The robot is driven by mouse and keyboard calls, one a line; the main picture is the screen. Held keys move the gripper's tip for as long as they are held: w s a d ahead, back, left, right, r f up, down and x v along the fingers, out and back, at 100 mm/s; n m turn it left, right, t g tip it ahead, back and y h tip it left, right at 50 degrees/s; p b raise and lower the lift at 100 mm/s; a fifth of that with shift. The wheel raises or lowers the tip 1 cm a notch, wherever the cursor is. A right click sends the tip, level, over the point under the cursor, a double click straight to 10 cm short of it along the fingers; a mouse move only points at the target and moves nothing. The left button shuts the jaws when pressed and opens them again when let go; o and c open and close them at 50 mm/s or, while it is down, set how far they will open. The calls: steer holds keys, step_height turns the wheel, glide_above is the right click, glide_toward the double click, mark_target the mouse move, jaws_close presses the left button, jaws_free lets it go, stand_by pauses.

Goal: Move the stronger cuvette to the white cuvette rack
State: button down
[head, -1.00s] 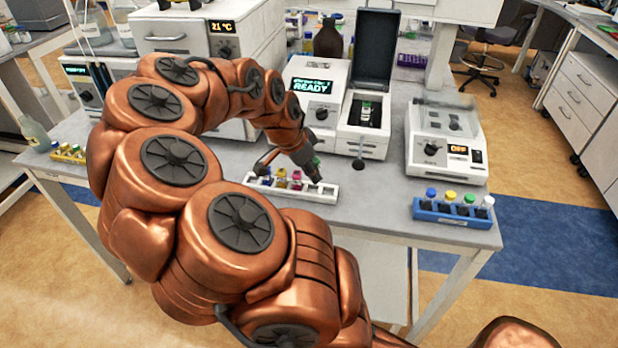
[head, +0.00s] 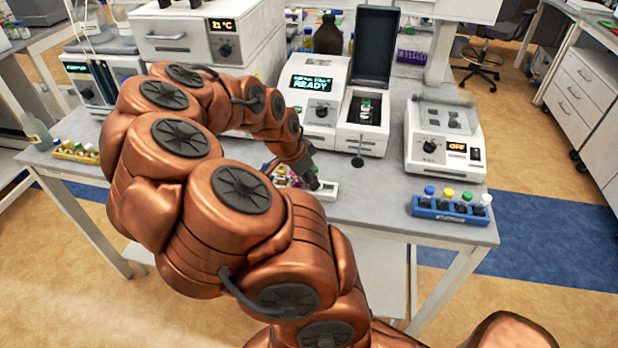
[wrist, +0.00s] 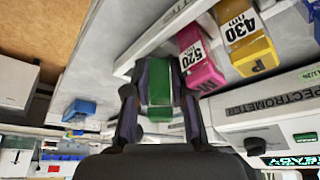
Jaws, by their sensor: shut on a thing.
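My gripper (head: 312,181) is at the right end of the white cuvette rack (head: 328,190) in the head view. In the wrist view my gripper (wrist: 159,88) is shut on a green cuvette (wrist: 160,92), held beside the row of cuvettes. A pink cuvette (wrist: 199,58) marked 520 and a yellow cuvette (wrist: 243,38) marked 430 stand in the rack. My arm hides part of the rack in the head view. I cannot tell how deep the green cuvette sits in the rack.
The spectrometer (head: 322,84) reads READY behind the rack, with its dark lid (head: 375,48) raised. A device marked OFF (head: 447,145) stands right. A blue rack (head: 440,213) of capped vials is at the front right, and a yellow rack (head: 73,156) at the left.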

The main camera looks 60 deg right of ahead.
steer(key=c, duration=1)
jaws_free()
steer(key=shift+r, duration=0.1)
steer(key=b+v, duration=0.2)
steer(key=v, duration=1)
steer(key=a+r+n+t+y, duration=0.15)
steer(key=a+n, duration=0.25)
steer(key=a, duration=0.4)
steer(key=shift+s+a+f+n+g+y, duration=0.2)
steer(key=shift+s+a+f+n+y, duration=0.5)
steer(key=shift+s+a+n, duration=2.05)
steer(key=shift+s+a+f+n+g+y, duration=0.25)
steer(key=shift+s+a+f+n, duration=0.95)
steer(key=shift+a+n, duration=3)
steer(key=shift+s+a+f+n+g+y, duration=0.3)
steer(key=shift+s+a+f+n, duration=0.55)
steer(key=shift+s+a+n, duration=2.5)
steer(key=w+a, duration=0.1)
steer(key=w+a+m, duration=0.1)
steer(key=shift+w+m, duration=0.3)
steer(key=shift+w, duration=0.1)
